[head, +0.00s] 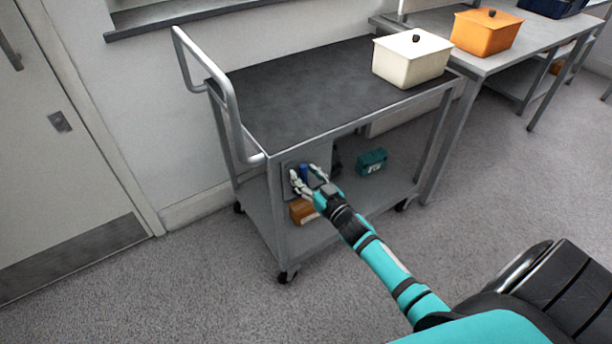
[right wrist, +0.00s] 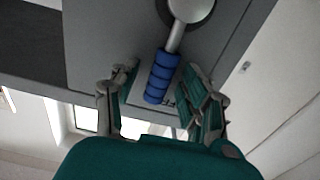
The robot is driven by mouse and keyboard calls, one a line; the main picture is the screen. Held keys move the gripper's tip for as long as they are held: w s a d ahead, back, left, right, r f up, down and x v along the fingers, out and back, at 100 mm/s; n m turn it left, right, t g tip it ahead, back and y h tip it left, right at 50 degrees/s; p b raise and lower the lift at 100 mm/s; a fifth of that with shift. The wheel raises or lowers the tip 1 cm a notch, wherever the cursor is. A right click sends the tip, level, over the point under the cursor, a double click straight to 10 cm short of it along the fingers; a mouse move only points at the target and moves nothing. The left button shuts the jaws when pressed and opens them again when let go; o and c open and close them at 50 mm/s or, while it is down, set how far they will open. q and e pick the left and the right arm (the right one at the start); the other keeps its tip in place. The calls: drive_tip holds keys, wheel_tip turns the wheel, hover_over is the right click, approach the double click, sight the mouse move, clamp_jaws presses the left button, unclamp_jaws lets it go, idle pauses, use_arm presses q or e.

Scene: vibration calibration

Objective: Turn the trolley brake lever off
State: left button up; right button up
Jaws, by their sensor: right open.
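The trolley (head: 300,92) stands by the wall with a dark top and a grey push handle (head: 229,95) at its left end. The brake lever has a blue ribbed grip (head: 304,172) on a plate at the trolley's front side. In the right wrist view the blue grip (right wrist: 162,77) hangs from a silver shaft on a round pivot (right wrist: 190,8). My right gripper (head: 309,171) is open, with its fingers on either side of the blue grip. In the right wrist view the fingers (right wrist: 160,95) appear apart from the grip. My left gripper is not in view.
A cream box (head: 411,60) with a black knob sits on the trolley's right end. A teal box (head: 372,161) and an orange-brown box (head: 302,211) are on the lower shelf. A table (head: 490,62) with an orange box (head: 486,33) stands at right. The floor in front is clear.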

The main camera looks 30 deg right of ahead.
drive_tip(key=s, duration=1.2)
drive_tip(key=shift+d, duration=0.15)
drive_tip(key=shift+f, duration=0.1)
